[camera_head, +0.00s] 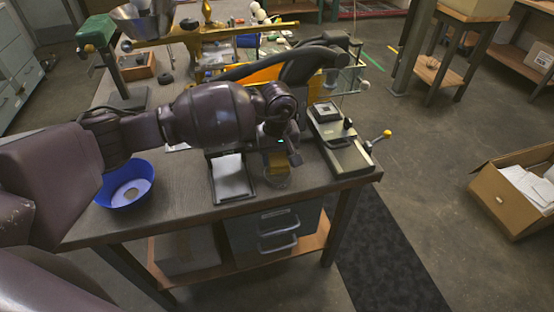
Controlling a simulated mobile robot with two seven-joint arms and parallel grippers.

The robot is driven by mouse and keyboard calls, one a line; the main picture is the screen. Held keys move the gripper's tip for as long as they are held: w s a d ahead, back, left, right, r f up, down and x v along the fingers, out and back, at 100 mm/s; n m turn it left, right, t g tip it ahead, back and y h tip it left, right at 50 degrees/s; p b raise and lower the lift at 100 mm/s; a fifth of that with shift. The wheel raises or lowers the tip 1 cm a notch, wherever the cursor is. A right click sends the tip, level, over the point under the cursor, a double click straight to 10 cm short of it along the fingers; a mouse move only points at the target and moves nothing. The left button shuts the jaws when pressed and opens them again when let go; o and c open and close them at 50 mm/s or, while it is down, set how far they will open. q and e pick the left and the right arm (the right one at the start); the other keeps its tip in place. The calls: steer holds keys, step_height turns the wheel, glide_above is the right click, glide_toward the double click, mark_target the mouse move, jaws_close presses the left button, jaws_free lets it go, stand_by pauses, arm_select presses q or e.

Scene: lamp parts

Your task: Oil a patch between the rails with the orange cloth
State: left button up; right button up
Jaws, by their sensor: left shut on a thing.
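My left gripper (284,152) is low over the front of the workbench (205,212), seen mostly from behind. It is shut on a small orange-tan piece that looks like the orange cloth (277,163). The cloth shows just below the gripper, over a small round dish (276,180); I cannot tell whether they touch. A grey-green device (344,152) with long edges, perhaps the rails, and a yellow-knobbed lever stands just right of the gripper. The patch between the rails is not clear from here. My right gripper is out of view.
A black tray with a white sheet (230,177) lies left of the dish. A blue bowl (126,184) stands at the front left. Brass parts (205,45) and a black-and-orange object (262,73) crowd the back. An open carton (515,192) is on the floor at right.

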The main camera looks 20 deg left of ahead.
mark_target(277, 156)
arm_select(q)
steer(key=shift+r+p, duration=0.5)
steer(key=shift+r, duration=1.2)
